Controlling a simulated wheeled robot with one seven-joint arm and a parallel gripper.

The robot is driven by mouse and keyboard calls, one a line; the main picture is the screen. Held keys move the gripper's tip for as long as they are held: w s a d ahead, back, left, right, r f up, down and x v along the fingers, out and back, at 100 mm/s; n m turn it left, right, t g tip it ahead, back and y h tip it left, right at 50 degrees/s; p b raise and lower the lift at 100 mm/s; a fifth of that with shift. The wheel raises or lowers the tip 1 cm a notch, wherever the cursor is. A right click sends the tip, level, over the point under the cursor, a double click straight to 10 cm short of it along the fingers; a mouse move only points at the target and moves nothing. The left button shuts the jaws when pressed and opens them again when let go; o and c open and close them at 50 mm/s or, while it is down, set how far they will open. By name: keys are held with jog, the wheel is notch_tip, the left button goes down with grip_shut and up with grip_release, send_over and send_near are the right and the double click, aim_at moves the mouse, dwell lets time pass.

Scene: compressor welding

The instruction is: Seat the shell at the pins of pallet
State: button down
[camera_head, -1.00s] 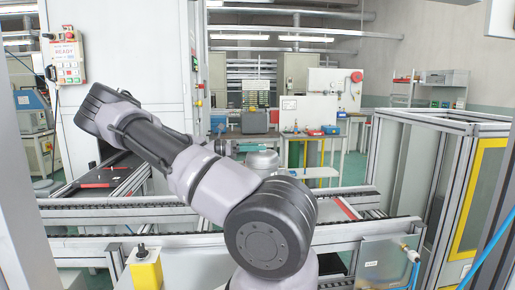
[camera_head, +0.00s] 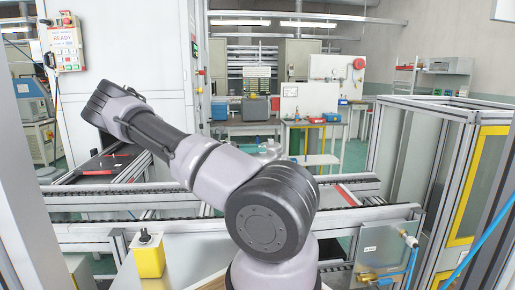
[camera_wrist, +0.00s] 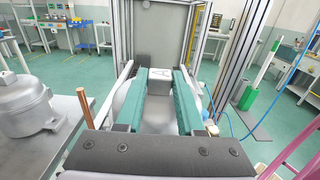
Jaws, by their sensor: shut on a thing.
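My gripper (camera_wrist: 159,92) shows in the wrist view with two teal finger pads. It is shut on a smooth grey metal shell (camera_wrist: 160,112), which shows between and beside the pads. A copper tube (camera_wrist: 86,108) stands up left of the gripper; I cannot tell whether it belongs to the held shell. In the head view a bit of the silvery shell (camera_head: 268,150) shows beyond my arm, which hides most of it and the gripper. I cannot make out the pallet or its pins in either view.
A grey compressor body (camera_wrist: 24,105) stands on a grey surface at the left of the wrist view. Conveyor rails (camera_head: 130,203) cross the head view. A framed cage (camera_head: 440,170) is at right.

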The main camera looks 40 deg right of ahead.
aim_at(257, 156)
jog(key=shift+f, duration=1.5)
jog(key=shift+c, duration=2.2)
grip_release()
jog(key=shift+f, duration=0.1)
jog(key=shift+a, duration=0.1)
jog(key=v, duration=1)
jog(key=shift+a, duration=0.3)
